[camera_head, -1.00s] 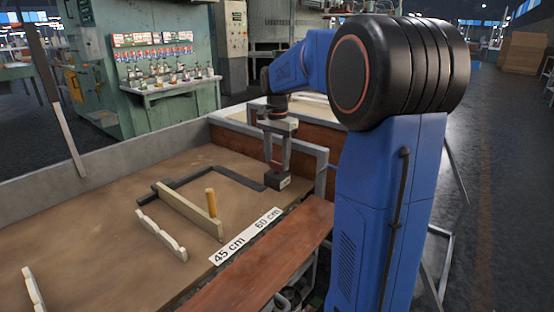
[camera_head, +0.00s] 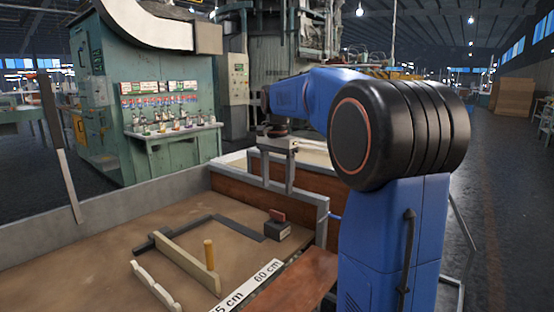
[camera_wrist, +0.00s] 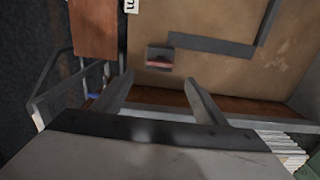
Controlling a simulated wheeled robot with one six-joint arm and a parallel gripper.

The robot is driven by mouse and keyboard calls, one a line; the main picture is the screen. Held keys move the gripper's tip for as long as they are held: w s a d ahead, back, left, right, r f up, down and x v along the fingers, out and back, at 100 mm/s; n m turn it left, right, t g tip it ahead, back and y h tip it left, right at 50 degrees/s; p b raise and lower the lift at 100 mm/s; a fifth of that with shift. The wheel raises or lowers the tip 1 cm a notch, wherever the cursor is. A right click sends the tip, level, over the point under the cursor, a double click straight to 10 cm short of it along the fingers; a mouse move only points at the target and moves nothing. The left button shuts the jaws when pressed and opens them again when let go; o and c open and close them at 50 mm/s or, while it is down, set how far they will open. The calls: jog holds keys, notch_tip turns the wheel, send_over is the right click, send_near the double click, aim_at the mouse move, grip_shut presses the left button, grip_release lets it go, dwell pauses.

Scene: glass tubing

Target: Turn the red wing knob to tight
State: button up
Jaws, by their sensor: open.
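The red wing knob (camera_head: 277,215) sits on top of a small dark block (camera_head: 278,232) at the end of a flat black L-shaped bar (camera_head: 238,228). In the wrist view the knob (camera_wrist: 158,65) is a short reddish bar lying across the picture along the near side of the block (camera_wrist: 160,52). My gripper (camera_head: 277,188) is open and empty, pointing down above the knob and apart from it. In the wrist view its two fingers (camera_wrist: 157,82) are spread wide, with the knob seen beyond the gap between them. No tight marking is readable.
On the brown tabletop (camera_head: 110,235) stand a pale wooden bar (camera_head: 185,262), a yellow peg (camera_head: 209,255) and a white notched strip (camera_head: 155,287). A grey rail frame (camera_head: 322,215) rises close on the right.

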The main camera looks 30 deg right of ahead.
notch_tip(320, 180, up, 8)
dwell(0.4)
jog(key=shift+f, duration=0.15)
